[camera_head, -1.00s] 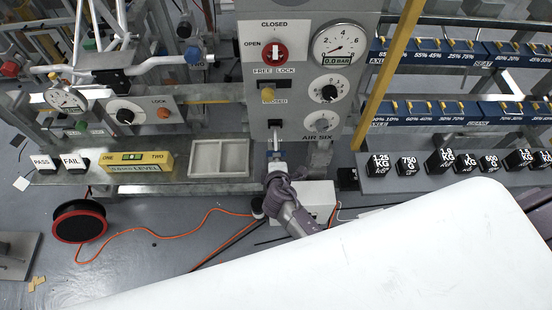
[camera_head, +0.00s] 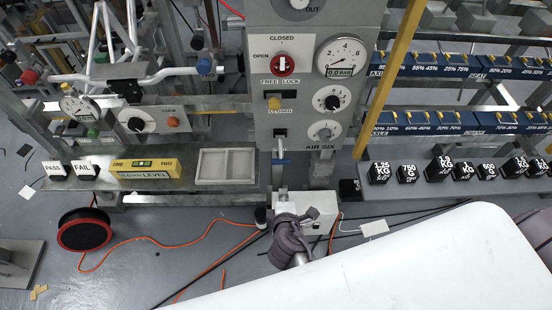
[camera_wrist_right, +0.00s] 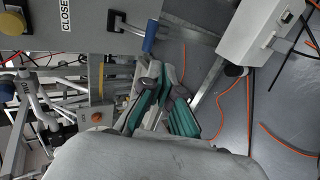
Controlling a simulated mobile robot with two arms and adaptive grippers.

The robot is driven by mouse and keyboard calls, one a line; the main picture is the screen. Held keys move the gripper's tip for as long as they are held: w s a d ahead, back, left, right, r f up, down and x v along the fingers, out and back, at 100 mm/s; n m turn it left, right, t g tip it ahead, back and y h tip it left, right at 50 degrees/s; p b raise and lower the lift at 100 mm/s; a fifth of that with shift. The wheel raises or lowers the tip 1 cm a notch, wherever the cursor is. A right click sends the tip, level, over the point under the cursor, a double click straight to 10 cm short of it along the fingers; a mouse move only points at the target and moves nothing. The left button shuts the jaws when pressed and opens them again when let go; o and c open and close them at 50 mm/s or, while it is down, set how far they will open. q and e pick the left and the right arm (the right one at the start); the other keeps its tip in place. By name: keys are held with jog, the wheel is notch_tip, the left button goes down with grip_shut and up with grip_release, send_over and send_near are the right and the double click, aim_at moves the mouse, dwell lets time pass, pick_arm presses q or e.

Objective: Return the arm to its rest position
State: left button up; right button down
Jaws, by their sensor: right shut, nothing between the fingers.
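My right gripper (camera_head: 296,216) is a grey-purple gripper in front of the grey control panel (camera_head: 262,110), below the panel's lower edge. It is shut and empty. In the right wrist view its green-padded fingers (camera_wrist_right: 165,95) are together. A blue-handled lever (camera_head: 281,161) sticks out low on the panel; it also shows in the right wrist view (camera_wrist_right: 150,36), apart from the fingertips. My left gripper is not in view.
A white box (camera_head: 318,203) stands on the floor just behind the gripper, with cables around it. A black reel (camera_head: 84,231) and orange cord lie left. A shelf of black weight blocks (camera_head: 408,174) is at right. Open floor (camera_head: 180,265) lies to the left.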

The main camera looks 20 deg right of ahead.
jog(key=s+f+m+g+y, duration=0.1)
jog(key=s+f+m+g, duration=0.15)
jog(key=s+f, duration=0.6)
jog(key=s+f+m+g+y, duration=0.1)
jog(key=s+f+g+y, duration=0.3)
jog(key=f, duration=0.8)
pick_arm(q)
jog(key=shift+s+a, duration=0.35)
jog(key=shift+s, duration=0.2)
pick_arm(e)
jog(key=s+d+f+m+g, duration=0.1)
jog(key=s+d+f+m, duration=0.2)
jog(key=s, duration=0.4)
jog(key=s+d+f+m+g+h, duration=0.1)
jog(key=s+d+f+m, duration=0.2)
jog(key=s+f, duration=0.2)
jog(key=s+d+f+m+g, duration=0.2)
jog(key=s+d+f+m, duration=0.1)
jog(key=s, duration=0.7)
jog(key=shift+s+d+f+h, duration=0.25)
jog(key=shift+f+h, duration=0.15)
jog(key=shift+f, duration=0.25)
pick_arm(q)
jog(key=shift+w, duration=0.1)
pick_arm(e)
jog(key=shift+a, duration=0.1)
